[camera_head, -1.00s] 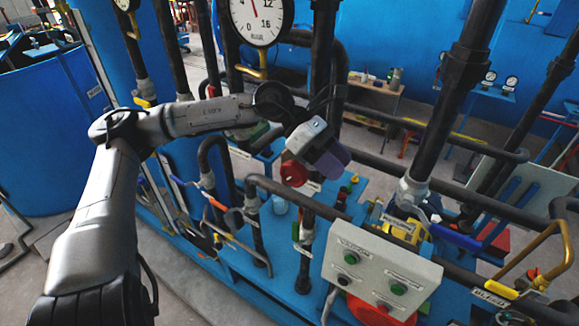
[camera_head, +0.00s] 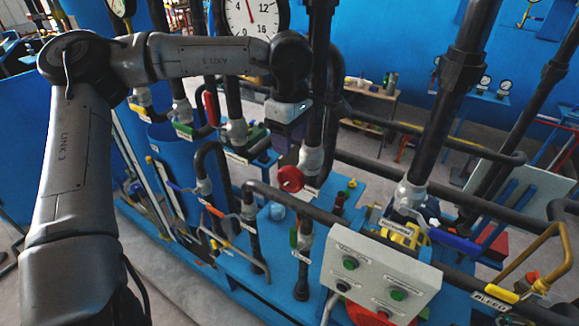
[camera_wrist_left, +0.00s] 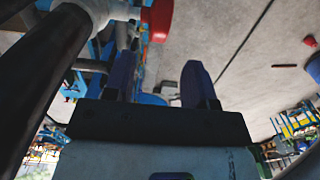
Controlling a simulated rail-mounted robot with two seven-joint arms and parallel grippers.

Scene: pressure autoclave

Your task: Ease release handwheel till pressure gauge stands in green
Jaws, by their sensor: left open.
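The round pressure gauge (camera_head: 256,14) is at the top of the head view, cut off by the frame edge. Its needle points up and slightly left; I see no green band on the visible part. A small red handwheel (camera_head: 290,179) sits on a grey valve below it. My left gripper (camera_head: 291,133) hangs above this wheel, its purple fingers partly hidden by the wrist. In the left wrist view, the gripper (camera_wrist_left: 160,88) is open and empty. A red part (camera_wrist_left: 157,20), apparently the wheel, lies beyond the fingers, apart from them. My right gripper is not in view.
A grey panel (camera_head: 375,270) with green buttons stands in front, with another red wheel (camera_head: 368,313) below it. Dark vertical pipes (camera_head: 318,70) stand close to my left wrist. A red lever (camera_head: 211,108) and a yellow bent handle (camera_head: 545,252) stick out at the sides.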

